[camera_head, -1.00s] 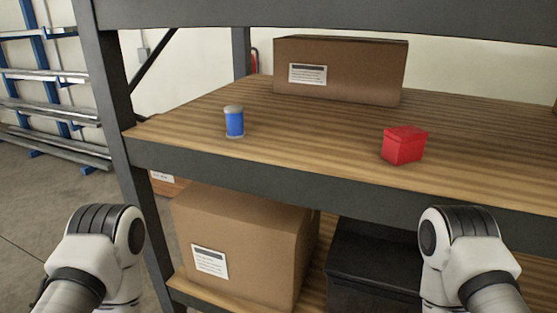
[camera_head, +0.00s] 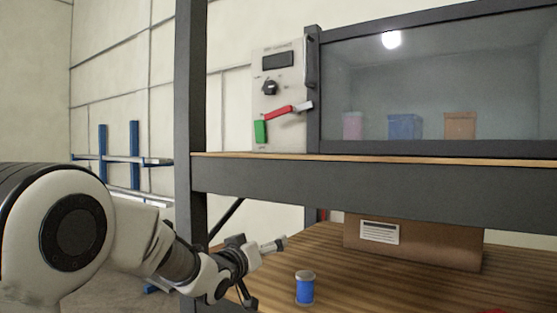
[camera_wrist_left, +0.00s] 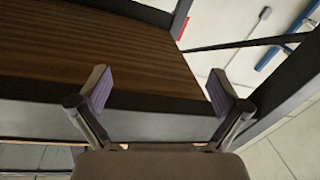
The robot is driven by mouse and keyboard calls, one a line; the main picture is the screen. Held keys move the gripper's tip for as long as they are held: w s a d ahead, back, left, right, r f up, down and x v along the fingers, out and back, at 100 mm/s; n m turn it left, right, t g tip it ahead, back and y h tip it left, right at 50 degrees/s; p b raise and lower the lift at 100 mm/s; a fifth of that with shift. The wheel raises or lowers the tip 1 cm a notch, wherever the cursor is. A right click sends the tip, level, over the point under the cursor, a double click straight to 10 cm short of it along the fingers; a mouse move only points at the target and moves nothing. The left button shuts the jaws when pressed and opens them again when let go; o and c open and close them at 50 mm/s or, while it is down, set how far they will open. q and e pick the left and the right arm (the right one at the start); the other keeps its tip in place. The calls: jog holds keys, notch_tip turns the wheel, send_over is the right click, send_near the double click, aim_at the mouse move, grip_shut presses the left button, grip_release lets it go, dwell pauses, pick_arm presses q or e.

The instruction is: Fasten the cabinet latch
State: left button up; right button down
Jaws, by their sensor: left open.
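A glass-fronted cabinet (camera_head: 430,75) stands on the upper shelf with its door flush to the frame. A pale panel (camera_head: 262,90) is at its left side. On it a red lever (camera_head: 279,113) with a light grey end (camera_head: 303,107) slants up to the right, towards the door's dark left edge; I cannot tell if it engages the door. My left gripper (camera_head: 274,244) is below the upper shelf, well below the lever and apart from it. In the left wrist view the gripper (camera_wrist_left: 160,87) is open and empty, its fingers wide apart. My right gripper is not in view.
A green block (camera_head: 260,131) and a black knob (camera_head: 270,87) are on the panel. The dark shelf beam (camera_head: 350,188) and post (camera_head: 190,110) are close to my left arm. A blue spool (camera_head: 305,288) and a cardboard box (camera_head: 430,243) are on the lower shelf.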

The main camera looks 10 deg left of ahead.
pick_arm(q)
jog(key=r, duration=0.4)
jog(key=s+r+t, duration=0.1)
jog(key=r, duration=0.4)
jog(key=r+t, duration=0.1)
jog(key=r, duration=0.3)
jog(key=shift+s+d+r+h+p, duration=0.15)
jog(key=shift+d+r+h+p, duration=0.15)
jog(key=shift+h, duration=0.1)
jog(key=m+t+h, duration=0.1)
jog(key=t+h, duration=0.1)
send_near(276, 111)
jog(key=x, duration=0.3)
jog(key=p+x, duration=0.5)
jog(key=x, duration=0.2)
jog(key=shift+w+r+p, duration=0.1)
jog(key=shift+w+p, duration=0.1)
jog(key=shift+p, duration=0.15)
jog(key=shift+w+d, duration=0.2)
jog(key=shift+w, duration=0.05)
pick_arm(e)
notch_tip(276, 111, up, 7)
pick_arm(q)
jog(key=shift+s, duration=0.1)
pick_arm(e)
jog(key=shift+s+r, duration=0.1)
